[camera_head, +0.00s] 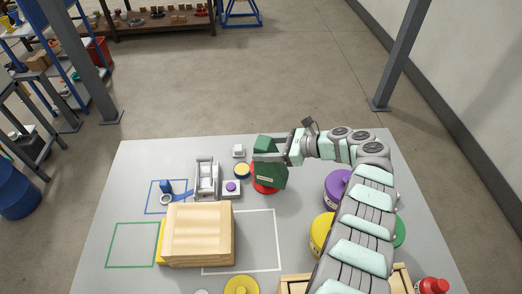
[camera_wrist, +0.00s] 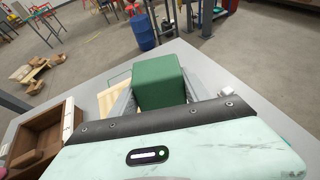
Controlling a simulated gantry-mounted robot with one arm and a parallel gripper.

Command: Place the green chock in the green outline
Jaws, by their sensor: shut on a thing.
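The green chock (camera_head: 269,174) is between the fingers of my gripper (camera_head: 268,157), which is shut on it. In the head view it is at the table's upper middle, over a red round thing (camera_head: 262,190) that it partly hides; I cannot tell whether they touch. In the wrist view the chock (camera_wrist: 160,82) fills the space between the two fingers. The green outline (camera_head: 110,247) lies on the table's left side, far to the left of my gripper. Its inside looks empty, and its right edge is close to a yellow piece beside a wooden block.
The large pale wooden block (camera_head: 200,235) stands between the chock and the green outline, partly over a white outline (camera_head: 279,240). A grey fixture (camera_head: 206,178) and a blue clamp-like part (camera_head: 178,194) lie behind it. Purple (camera_head: 336,186) and yellow (camera_head: 320,235) round containers stand near my arm.

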